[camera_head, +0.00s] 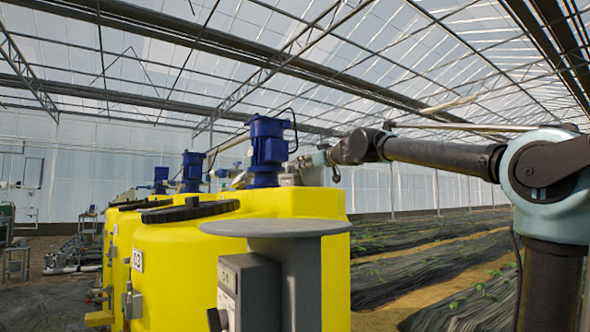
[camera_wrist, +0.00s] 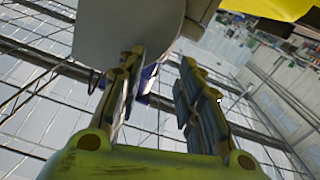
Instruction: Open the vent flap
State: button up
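I cannot single out a vent flap for certain in either view. A flat grey round plate (camera_head: 276,228) tops a grey post in front of the yellow tank (camera_head: 190,262). In the wrist view, a grey rounded surface (camera_wrist: 122,28) lies beside and beyond the left finger; I cannot tell if it is the same plate, or whether the finger touches it. My gripper (camera_wrist: 162,62) is open, with a clear gap between its fingers and nothing held. In the head view my arm reaches left behind the tank top, by the blue motor (camera_head: 268,150); the fingertips are not clear there.
A grey box (camera_head: 249,290) is mounted on the near post. A black lid (camera_head: 190,210) sits on the tank. More blue motors (camera_head: 192,170) stand in a row behind. Black-covered crop rows (camera_head: 430,262) lie to the right. Air above the tanks looks open.

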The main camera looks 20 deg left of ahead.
aim_at(293, 164)
jog(key=x, duration=0.9)
